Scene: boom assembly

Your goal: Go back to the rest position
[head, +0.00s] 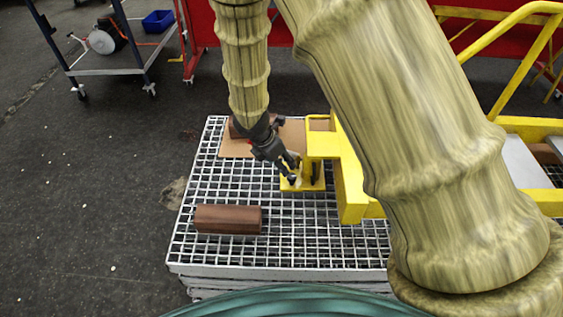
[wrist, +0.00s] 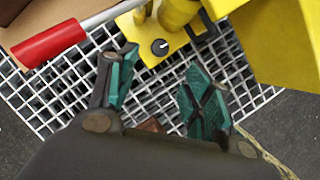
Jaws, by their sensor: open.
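My gripper (head: 294,170) is over the metal grating (head: 190,262), beside a yellow boom structure (head: 350,185). In the wrist view, the two green-padded fingers of my gripper (wrist: 160,88) are spread apart with nothing between them. A yellow base plate (wrist: 146,55) with a small black knob (wrist: 160,47) lies just beyond the fingertips. From the head view, I cannot tell whether the gripper touches the yellow part.
A brown block (head: 228,219) lies on the grating's left side. A tan board (head: 236,148) lies behind my gripper. A red-handled tool (wrist: 48,45) is close in the wrist view. A cart (head: 115,62) stands back left. Floor at left is mostly clear.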

